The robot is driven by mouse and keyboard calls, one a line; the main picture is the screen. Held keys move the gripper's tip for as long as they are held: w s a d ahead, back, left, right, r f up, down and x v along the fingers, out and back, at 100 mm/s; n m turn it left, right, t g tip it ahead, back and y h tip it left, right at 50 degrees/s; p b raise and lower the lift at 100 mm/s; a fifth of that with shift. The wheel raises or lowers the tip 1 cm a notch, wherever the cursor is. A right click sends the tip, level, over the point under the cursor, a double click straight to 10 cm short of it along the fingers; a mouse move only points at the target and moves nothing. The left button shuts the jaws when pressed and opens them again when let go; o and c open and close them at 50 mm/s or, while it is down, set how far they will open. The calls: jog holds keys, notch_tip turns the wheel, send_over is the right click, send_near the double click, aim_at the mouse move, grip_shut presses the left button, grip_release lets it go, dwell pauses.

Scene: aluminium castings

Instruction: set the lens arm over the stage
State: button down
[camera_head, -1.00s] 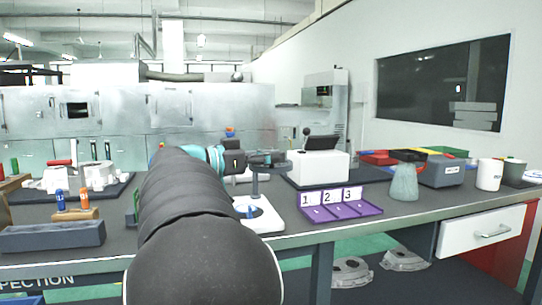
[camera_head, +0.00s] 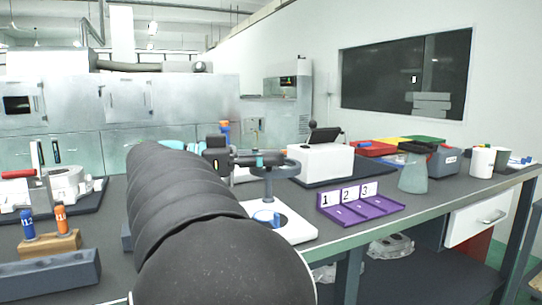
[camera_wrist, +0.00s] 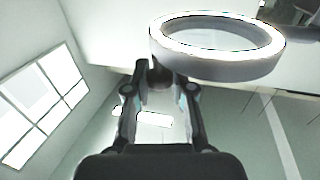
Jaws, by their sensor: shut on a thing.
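A magnifier stand has a white base (camera_head: 297,228), a grey post (camera_head: 268,190) and a dark ring-shaped lens head (camera_head: 282,170) on top. The lens head shows large in the wrist view (camera_wrist: 262,68), to the right of and above the fingers. My gripper (camera_head: 256,160) reaches it from the left at the head's height. In the wrist view my gripper (camera_wrist: 160,82) is shut on a short dark piece beside the ring. A small blue round thing (camera_head: 266,216) sits on the white base below the head. My arm hides part of the bench and the base's left side.
A purple rack (camera_head: 347,214) with cards 1, 2 and 3 stands right of the stand. Behind is a white device (camera_head: 320,163) on a dark mat. A grey-green cone (camera_head: 413,175) and bins stand farther right. A grey block (camera_head: 50,275) and two numbered pegs are at left.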

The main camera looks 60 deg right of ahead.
jog(key=shift+r, duration=0.15)
jog(key=c, duration=1)
grip_release()
jog(key=shift+c, duration=0.2)
notch_tip(320, 180, up, 10)
jog(key=shift+f, duration=0.1)
